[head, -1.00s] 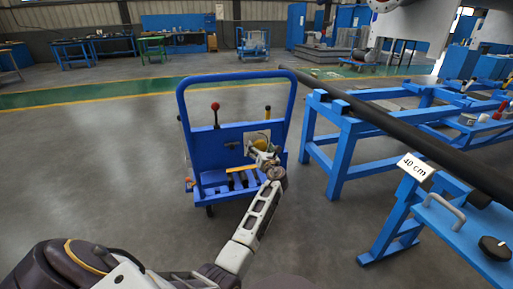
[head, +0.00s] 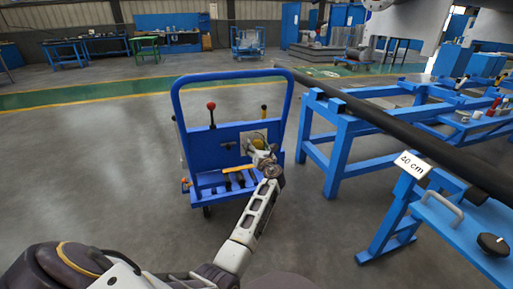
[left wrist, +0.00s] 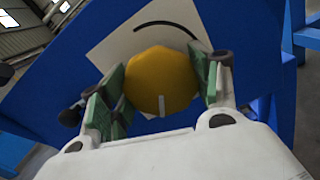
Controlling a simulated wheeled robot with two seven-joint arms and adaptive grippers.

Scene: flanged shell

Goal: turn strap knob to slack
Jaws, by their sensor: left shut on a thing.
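The strap knob (left wrist: 160,82) is a yellow, many-sided knob with a pale mark at its lower edge. It sits on a white plate (left wrist: 118,42) with a black curved line, fixed to the blue panel of the cart. My left gripper (left wrist: 155,92) is shut on the knob, with green pads at its left and right sides. In the head view my left gripper (head: 260,150) reaches the cart's panel, and the knob is mostly hidden there. My right gripper does not show.
The blue cart (head: 176,108) has a tall hoop handle, a red-topped lever (head: 211,114) and tools on its lower shelf. Blue stands (head: 340,150) carry a long black bar (head: 395,127) at the right. The floor left of the cart is clear.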

